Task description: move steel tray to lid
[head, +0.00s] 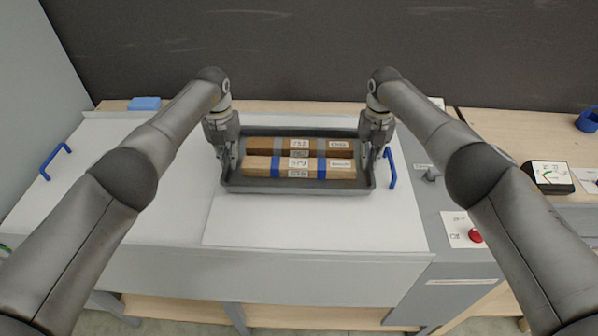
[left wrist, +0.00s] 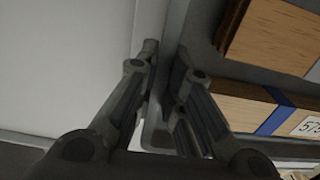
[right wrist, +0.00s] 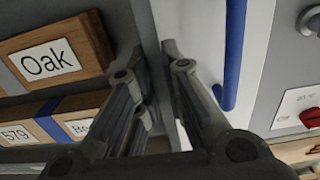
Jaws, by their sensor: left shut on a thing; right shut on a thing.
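The steel tray (head: 298,186) is a dark grey, shallow tray holding wooden blocks with white labels and blue or grey bands. It is over the right part of the white lid (head: 315,225); I cannot tell whether it touches the lid. My left gripper (head: 226,168) is shut on the tray's left wall, also seen in the left wrist view (left wrist: 158,85). My right gripper (head: 370,165) is shut on the tray's right wall, which passes between its fingers in the right wrist view (right wrist: 162,85). The fingertips are partly hidden by the wall.
A blue handle (head: 391,168) stands close beside my right gripper. Another blue handle (head: 55,162) is at the far left. A red knob (head: 475,236) and a meter (head: 551,177) are on the right. A blue block (head: 145,103) lies behind. The lid's front and left are clear.

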